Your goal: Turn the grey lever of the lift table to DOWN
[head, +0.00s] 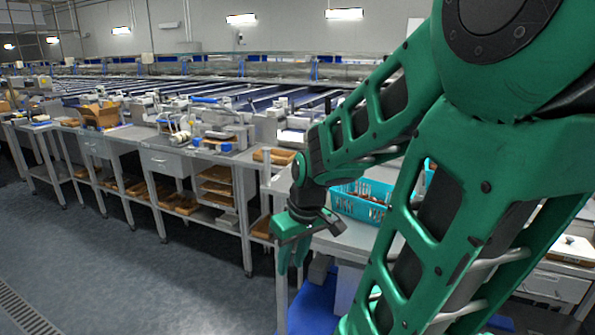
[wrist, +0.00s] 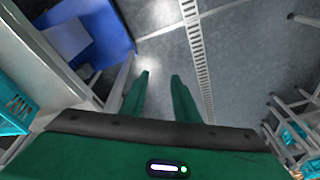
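My gripper (head: 291,258) hangs from my green arm in the head view, beside the near end of a workbench. In the wrist view its two green fingers (wrist: 161,77) stand apart, with only grey floor between them. A blue piece of equipment (head: 314,308), perhaps the lift table, is low below the bench, partly behind my arm. Its blue surface (wrist: 98,22) also shows at upper left in the wrist view, with a grey block (wrist: 68,38) on or over it. I cannot make out the grey lever or any DOWN mark.
A turquoise crate (head: 358,203) of dates stands on the bench close to my arm. A bench row (head: 160,160) with trays and equipment runs to the left. Open floor (head: 110,265) lies at lower left, with a drain grate (head: 22,310). Metal legs stand near the gripper.

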